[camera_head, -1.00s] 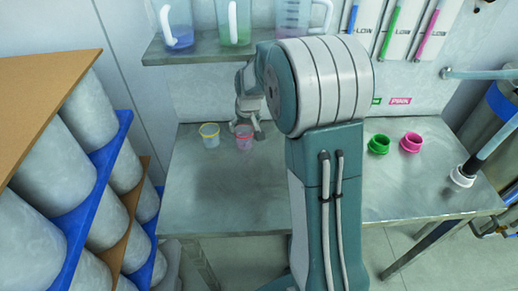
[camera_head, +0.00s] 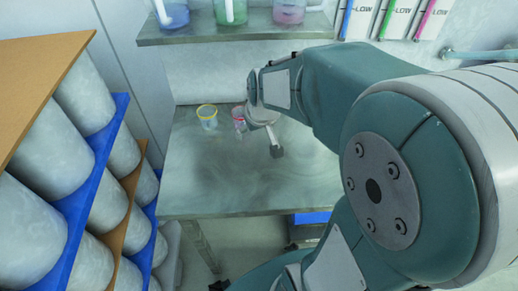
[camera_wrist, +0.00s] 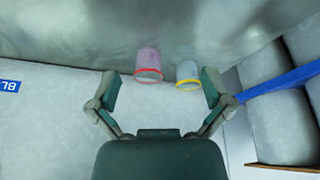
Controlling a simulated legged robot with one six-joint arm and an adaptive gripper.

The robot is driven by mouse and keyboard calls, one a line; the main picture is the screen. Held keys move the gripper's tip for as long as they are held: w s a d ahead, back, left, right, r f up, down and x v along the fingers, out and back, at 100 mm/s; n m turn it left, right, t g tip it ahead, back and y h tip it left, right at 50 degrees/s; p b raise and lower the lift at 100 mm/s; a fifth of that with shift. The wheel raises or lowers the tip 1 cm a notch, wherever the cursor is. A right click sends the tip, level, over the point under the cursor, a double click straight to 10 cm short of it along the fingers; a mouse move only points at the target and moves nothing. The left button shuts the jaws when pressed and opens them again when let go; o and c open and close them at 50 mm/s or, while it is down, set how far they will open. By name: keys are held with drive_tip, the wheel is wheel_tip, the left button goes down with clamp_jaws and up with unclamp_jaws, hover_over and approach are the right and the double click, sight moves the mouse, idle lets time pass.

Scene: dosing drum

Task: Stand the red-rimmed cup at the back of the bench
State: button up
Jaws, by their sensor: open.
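The red-rimmed cup (camera_head: 238,119), pinkish and see-through, stands upright on the bench (camera_head: 215,180) toward its back. My gripper (camera_head: 266,136) is just right of it in the head view and partly covers it. In the wrist view my gripper (camera_wrist: 160,92) is open, its two fingers spread wide with nothing held. The red-rimmed cup (camera_wrist: 148,60) shows beyond the fingertips, between them in the picture and apart from both.
A yellow-rimmed cup (camera_head: 207,117) stands close left of the red-rimmed one; it also shows in the wrist view (camera_wrist: 187,73). A shelf (camera_head: 200,38) with jugs hangs above the back. Racked drums (camera_head: 85,95) stand at the left. The bench front is clear.

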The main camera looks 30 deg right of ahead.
drive_tip(key=s+a+r, duration=0.3)
drive_tip(key=s+r, duration=0.2)
drive_tip(key=s, duration=0.2)
drive_tip(key=s+a+r+t, duration=0.1)
drive_tip(key=s+a+r, duration=0.2)
drive_tip(key=s, duration=0.4)
drive_tip(key=shift+s+r+t, duration=0.3)
drive_tip(key=shift+r, duration=0.55)
